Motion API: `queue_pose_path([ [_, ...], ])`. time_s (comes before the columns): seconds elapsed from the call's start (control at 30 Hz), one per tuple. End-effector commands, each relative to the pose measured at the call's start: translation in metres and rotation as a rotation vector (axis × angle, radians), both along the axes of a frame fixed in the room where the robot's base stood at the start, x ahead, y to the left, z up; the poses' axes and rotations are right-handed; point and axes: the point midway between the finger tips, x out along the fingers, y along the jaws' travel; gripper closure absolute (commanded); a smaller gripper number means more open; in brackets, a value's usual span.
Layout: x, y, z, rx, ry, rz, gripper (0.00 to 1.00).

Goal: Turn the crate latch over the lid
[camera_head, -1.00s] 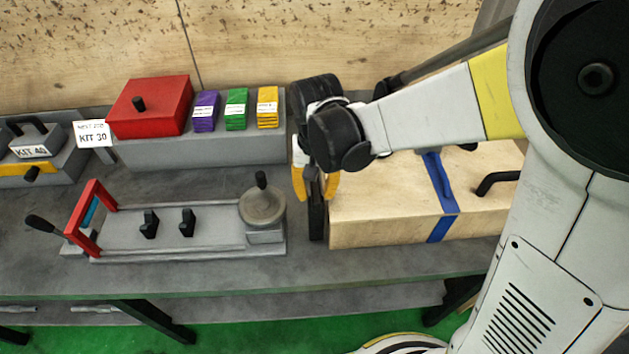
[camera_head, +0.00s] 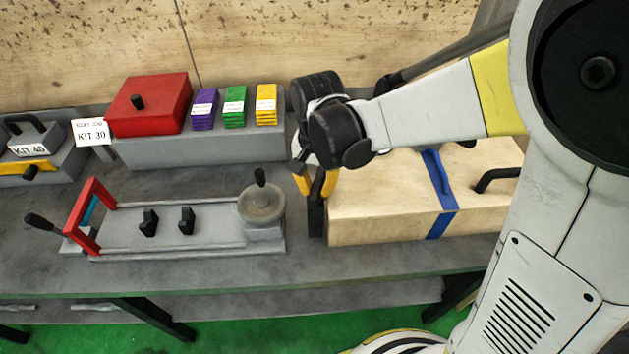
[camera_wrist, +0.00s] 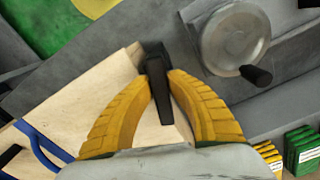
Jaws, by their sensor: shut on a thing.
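The wooden crate (camera_head: 385,208) stands on the right of the bench. The dark crate latch (camera_head: 315,220) is at the crate's left end, partly hidden by my gripper. My gripper (camera_head: 316,186) has its yellow fingers at the top of the latch, above the crate's left edge. In the wrist view my gripper (camera_wrist: 158,84) is shut on the black latch (camera_wrist: 158,92), which lies between the fingertips. There the latch's bar points back toward the palm over the pale wooden lid (camera_wrist: 85,100). My arm hides part of the lid in the head view.
A blue strap (camera_head: 440,195) crosses the crate, with a black handle (camera_head: 495,178) to its right. Left of the crate is a grey fixture with a handwheel (camera_head: 262,206). Behind stand a red box (camera_head: 155,108) and coloured stacks (camera_head: 235,108). The front bench strip is clear.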

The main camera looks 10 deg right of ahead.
Motion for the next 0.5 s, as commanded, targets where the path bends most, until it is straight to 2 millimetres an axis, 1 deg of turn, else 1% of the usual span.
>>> queue_pose_path([
  [0.5,-0.0034,-0.0043,-0.0005,0.0,0.001,-0.489,1.0],
])
